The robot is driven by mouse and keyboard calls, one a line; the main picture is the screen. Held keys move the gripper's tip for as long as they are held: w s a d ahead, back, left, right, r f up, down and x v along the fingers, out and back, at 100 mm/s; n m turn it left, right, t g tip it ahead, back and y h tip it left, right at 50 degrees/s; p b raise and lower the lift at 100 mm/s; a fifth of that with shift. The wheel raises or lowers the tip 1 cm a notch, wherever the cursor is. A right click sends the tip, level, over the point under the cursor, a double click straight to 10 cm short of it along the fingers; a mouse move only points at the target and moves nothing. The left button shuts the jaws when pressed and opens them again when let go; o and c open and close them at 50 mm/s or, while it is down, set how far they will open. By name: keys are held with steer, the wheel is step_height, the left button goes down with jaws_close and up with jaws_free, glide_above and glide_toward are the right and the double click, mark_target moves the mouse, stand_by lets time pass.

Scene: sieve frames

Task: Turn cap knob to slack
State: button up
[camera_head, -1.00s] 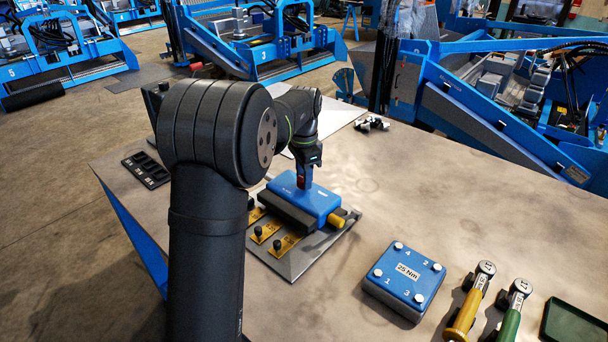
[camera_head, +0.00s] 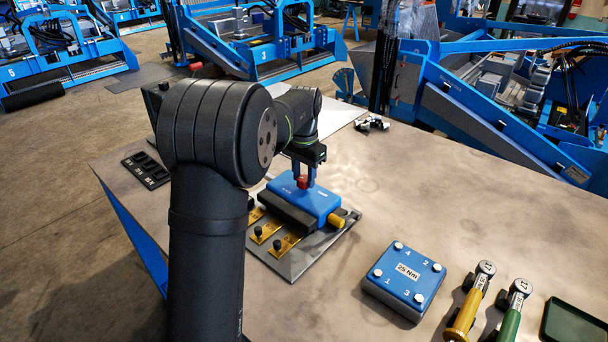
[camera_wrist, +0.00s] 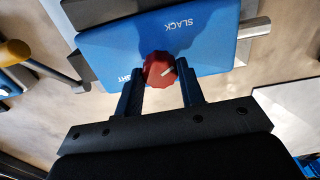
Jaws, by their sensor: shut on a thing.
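A red cap knob (camera_wrist: 158,68) sits on top of a blue block (camera_wrist: 105,48). The block also shows in the head view (camera_head: 325,205). My gripper (camera_wrist: 160,77) points down with its two fingers on opposite sides of the knob, shut on it. In the head view, my gripper (camera_head: 303,180) stands over the block with the red knob between its fingers. The knob's white mark points right and slightly up in the wrist view. The label SLACK is above and right of the knob. Another label, ending in "GHT", is at lower left, partly hidden by a finger.
The block rests on a grey metal plate (camera_head: 290,270) with yellow tabs (camera_head: 266,232) and a yellow-ended rod (camera_head: 337,220). To the right are a blue 25 Nm box (camera_head: 403,285), two torque tools (camera_head: 470,305) (camera_head: 511,312) and a green tray (camera_head: 575,322). The table behind is mostly clear.

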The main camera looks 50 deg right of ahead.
mark_target(304, 178)
steer(key=n, duration=0.5)
steer(key=shift+n, duration=0.4)
steer(key=n, duration=0.5)
steer(key=shift+n, duration=0.3)
steer(key=o, duration=1)
step_height(304, 178, up, 18)
steer(key=shift+f, duration=0.25)
step_height(304, 178, down, 18)
steer(key=shift+r, duration=0.25)
stand_by(0.5)
